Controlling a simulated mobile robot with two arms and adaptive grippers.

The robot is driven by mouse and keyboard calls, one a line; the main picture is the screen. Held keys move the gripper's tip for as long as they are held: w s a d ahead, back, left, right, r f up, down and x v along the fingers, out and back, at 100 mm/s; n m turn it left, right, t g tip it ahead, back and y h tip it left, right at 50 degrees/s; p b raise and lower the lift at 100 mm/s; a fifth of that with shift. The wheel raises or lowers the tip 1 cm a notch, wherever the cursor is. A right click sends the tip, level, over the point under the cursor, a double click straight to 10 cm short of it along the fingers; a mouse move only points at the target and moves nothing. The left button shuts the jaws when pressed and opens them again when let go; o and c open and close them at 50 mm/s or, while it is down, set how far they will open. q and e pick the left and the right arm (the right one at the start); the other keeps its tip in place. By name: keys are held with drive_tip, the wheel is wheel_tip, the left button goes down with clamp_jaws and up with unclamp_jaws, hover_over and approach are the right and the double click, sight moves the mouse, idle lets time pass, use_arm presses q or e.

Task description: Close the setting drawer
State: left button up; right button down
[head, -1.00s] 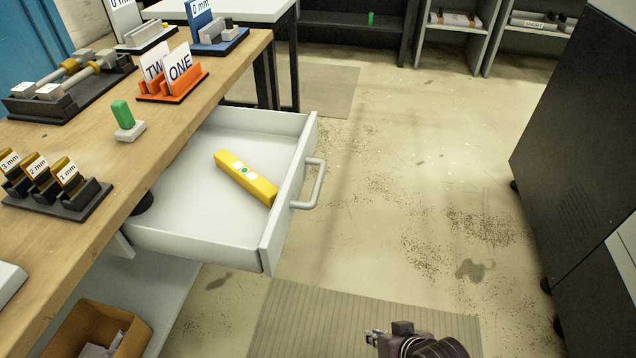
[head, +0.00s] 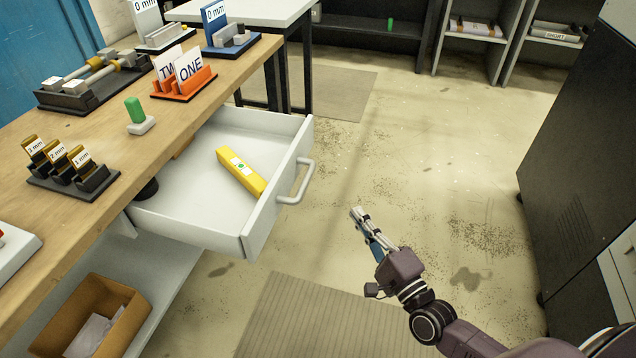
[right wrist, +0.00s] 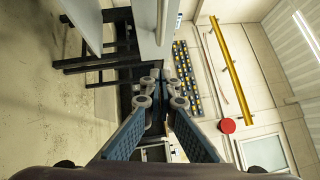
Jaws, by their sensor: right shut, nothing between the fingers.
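The setting drawer (head: 180,205) is pulled out from under the wooden workbench in the head view. Its front panel (head: 278,190) faces right and carries a grey bar handle (head: 304,182). A yellow block (head: 241,172) with a white label and a green dot lies inside the drawer. My right gripper (head: 357,213) is to the right of the handle, apart from it, shut and empty. Its closed fingers (right wrist: 160,95) also show in the right wrist view. My left gripper is not in view.
The workbench (head: 100,135) holds a green-handled piece (head: 136,112), an orange card holder (head: 186,86) and a gauge rack (head: 72,170). A cardboard box (head: 92,318) sits below. A dark cabinet (head: 575,190) stands at the right. Open floor lies between the drawer and the cabinet.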

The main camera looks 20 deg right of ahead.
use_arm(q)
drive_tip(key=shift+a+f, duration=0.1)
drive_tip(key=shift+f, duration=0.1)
use_arm(e)
drive_tip(key=a+x, duration=0.2)
drive_tip(key=x, duration=1)
drive_tip(key=shift+a, duration=0.45)
drive_tip(key=shift+r, duration=0.15)
